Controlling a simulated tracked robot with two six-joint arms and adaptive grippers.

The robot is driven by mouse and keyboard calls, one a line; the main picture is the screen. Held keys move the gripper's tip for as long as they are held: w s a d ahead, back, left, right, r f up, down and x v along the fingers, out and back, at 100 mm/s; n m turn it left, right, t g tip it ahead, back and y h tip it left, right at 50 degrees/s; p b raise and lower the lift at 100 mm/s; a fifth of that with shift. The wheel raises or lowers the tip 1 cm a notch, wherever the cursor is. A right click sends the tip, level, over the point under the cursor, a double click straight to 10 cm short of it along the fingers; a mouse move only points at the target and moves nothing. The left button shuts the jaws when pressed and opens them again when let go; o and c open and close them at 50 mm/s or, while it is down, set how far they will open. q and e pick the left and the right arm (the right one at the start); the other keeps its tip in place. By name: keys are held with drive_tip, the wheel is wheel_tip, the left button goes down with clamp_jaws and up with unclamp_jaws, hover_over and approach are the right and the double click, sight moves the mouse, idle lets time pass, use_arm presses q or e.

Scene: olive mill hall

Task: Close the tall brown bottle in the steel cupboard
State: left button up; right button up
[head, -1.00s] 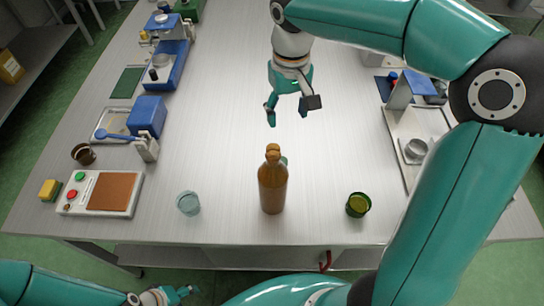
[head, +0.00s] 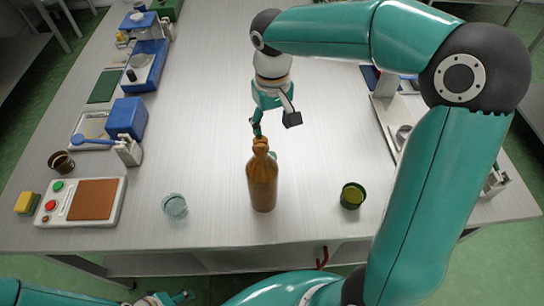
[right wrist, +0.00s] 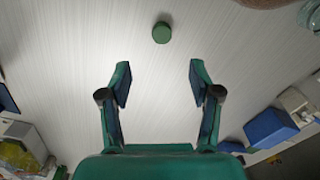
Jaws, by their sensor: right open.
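The tall brown bottle (head: 262,183) stands upright on the steel-topped table, near its front edge. Its neck shows no separate cap that I can make out. A small green round cap (right wrist: 162,32) lies on the table beyond my right fingertips in the right wrist view; a green bit shows behind the bottle's neck (head: 273,155) in the head view. My right gripper (head: 262,128) is open and empty above the table, behind the bottle; its spread fingers show in the right wrist view (right wrist: 160,82). My left gripper (head: 176,299) is low at the bottom edge, partly cut off. No cupboard is recognisable.
A clear glass (head: 174,206) stands left of the bottle, a green glass (head: 352,196) right. A control panel (head: 82,203), brown cup (head: 61,162), yellow sponge (head: 27,203) and blue box (head: 127,118) line the left side. The table's middle is mostly clear.

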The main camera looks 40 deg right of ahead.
wheel_tip(320, 180, down, 7)
drive_tip(key=shift+r, duration=0.15)
drive_tip(key=shift+a+f, duration=0.15)
drive_tip(key=shift+f, duration=2.45)
drive_tip(key=c, duration=0.8)
